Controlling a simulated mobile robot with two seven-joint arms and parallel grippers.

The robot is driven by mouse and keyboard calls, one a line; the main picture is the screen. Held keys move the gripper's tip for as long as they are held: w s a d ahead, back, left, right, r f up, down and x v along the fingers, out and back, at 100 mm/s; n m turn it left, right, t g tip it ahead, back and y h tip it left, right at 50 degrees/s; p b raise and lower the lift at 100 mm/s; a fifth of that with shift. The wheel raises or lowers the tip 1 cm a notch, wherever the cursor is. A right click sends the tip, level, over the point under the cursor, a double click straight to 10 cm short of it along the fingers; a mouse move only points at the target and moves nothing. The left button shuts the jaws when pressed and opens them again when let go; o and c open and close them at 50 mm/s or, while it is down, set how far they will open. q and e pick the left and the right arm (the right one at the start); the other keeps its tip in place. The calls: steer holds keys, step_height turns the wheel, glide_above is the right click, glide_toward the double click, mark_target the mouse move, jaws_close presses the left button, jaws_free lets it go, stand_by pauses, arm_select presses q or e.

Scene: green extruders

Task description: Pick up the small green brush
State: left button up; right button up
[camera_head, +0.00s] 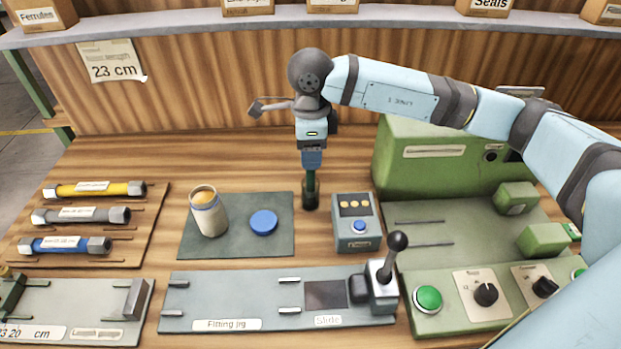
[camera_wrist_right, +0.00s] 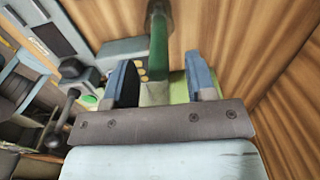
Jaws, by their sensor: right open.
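The small green brush (camera_head: 311,180) stands upright, its lower end in a dark, see-through cup (camera_head: 310,199) on the table, just right of the dark green mat. My right gripper (camera_head: 312,165) points down over it, with the upper part of the handle at the fingertips. In the right wrist view the green handle (camera_wrist_right: 158,45) runs between the two spread blue fingers of the right gripper (camera_wrist_right: 162,75). The fingers are open, with a gap on each side of the handle. The brush's bristles cannot be made out. My left gripper is not in view.
A jar (camera_head: 208,214) and a blue lid (camera_head: 263,222) sit on the mat (camera_head: 240,247) to the left. A grey box with a blue button (camera_head: 357,224) stands close to the right. The green machine (camera_head: 424,165) is further right; the fitting jig (camera_head: 230,300) lies in front.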

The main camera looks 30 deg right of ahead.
mark_target(311, 180)
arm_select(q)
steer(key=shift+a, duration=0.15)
arm_select(e)
step_height(311, 180, down, 3)
steer(key=shift+f, duration=0.15)
jaws_close()
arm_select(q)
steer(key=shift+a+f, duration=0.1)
